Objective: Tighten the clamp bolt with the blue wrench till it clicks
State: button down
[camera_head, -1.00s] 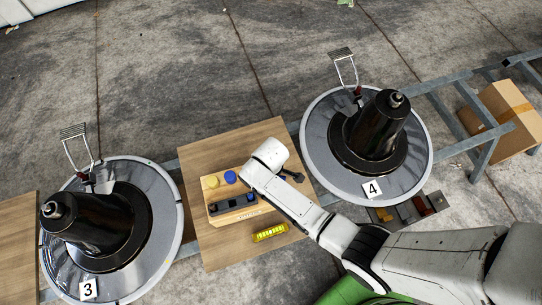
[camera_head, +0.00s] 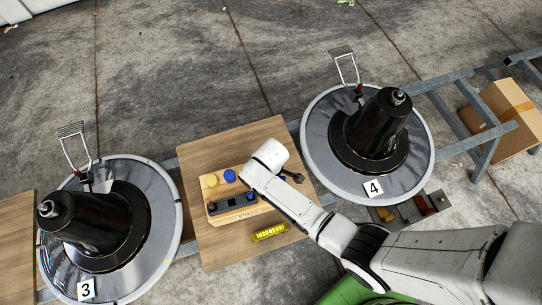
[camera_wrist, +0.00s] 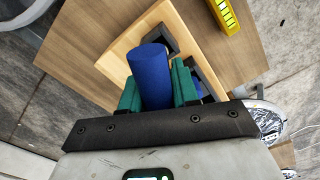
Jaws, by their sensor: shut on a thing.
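My gripper (camera_wrist: 155,78) is shut on a blue cylindrical handle, which I take for the blue wrench (camera_wrist: 149,62), with a green jaw on each side. The handle is over or in the wooden tool block (camera_wrist: 115,47); I cannot tell whether it is clear of it. The wrench's working end is hidden. I cannot make out the clamp bolt; small clamp fittings stand at chair base 4 (camera_head: 358,90) and chair base 3 (camera_head: 86,179).
The block sits on a wooden board (camera_head: 195,150) between the two round bases with black columns. A yellow level (camera_head: 270,232) lies in front; a black tool (camera_head: 293,176) lies right.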

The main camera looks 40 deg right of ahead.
jog(key=shift+f+b, duration=0.5)
jog(key=shift+f, duration=0.15)
dwell(0.3)
jog(key=c, duration=0.8)
grip_release()
notch_tip(320, 180, up, 11)
jog(key=shift+f+p, duration=0.1)
jog(key=shift+p, duration=0.4)
jog(key=s+d+r+m, duration=0.2)
jog(key=s+r+m, duration=0.1)
jog(key=s, duration=0.2)
jog(key=s+d+r+m, duration=0.3)
jog(key=s+r, duration=0.1)
jog(key=s, duration=0.2)
jog(key=s+d+r+m+t, duration=0.1)
jog(key=s+d+r+m, duration=0.1)
jog(key=s+r+m, duration=0.1)
jog(key=shift+s+d+r, duration=0.2)
jog(key=shift+s+r, duration=0.15)
jog(key=shift+s, duration=0.25)
jog(key=shift+s+d+r, duration=0.2)
jog(key=shift+s+r, duration=0.15)
jog(key=shift+s, duration=0.25)
